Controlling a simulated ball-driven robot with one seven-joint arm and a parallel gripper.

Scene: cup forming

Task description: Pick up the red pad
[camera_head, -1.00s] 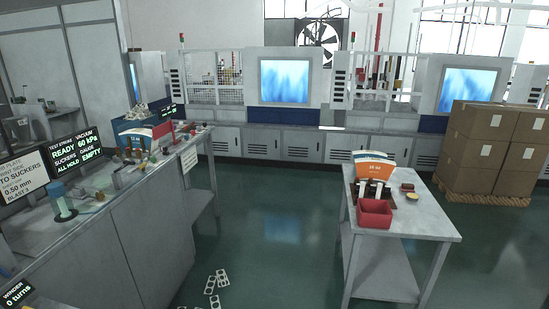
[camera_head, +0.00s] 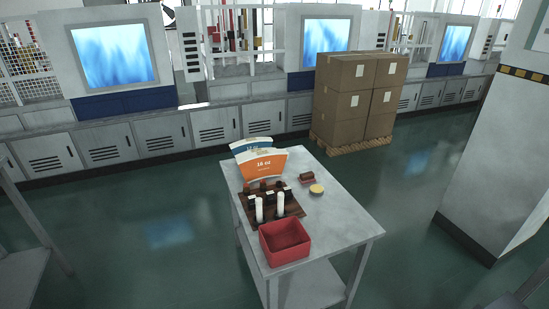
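A small block (camera_head: 307,178), brown on top with a reddish lower edge, lies on the right half of the grey table (camera_head: 345,215). It may be the red pad, but it is too small to be certain. A round yellowish piece (camera_head: 317,189) lies just in front of it, to the right. A red open box (camera_head: 285,241) stands at the table's front edge. My gripper is not in view.
A dark rack with white cylinders (camera_head: 270,207) stands behind the box. Orange and blue cup-blank cards (camera_head: 265,162) stand at the table's back. Stacked cartons (camera_head: 358,100) sit on a pallet behind. A pale column (camera_head: 505,150) stands right. Floor around the table is open.

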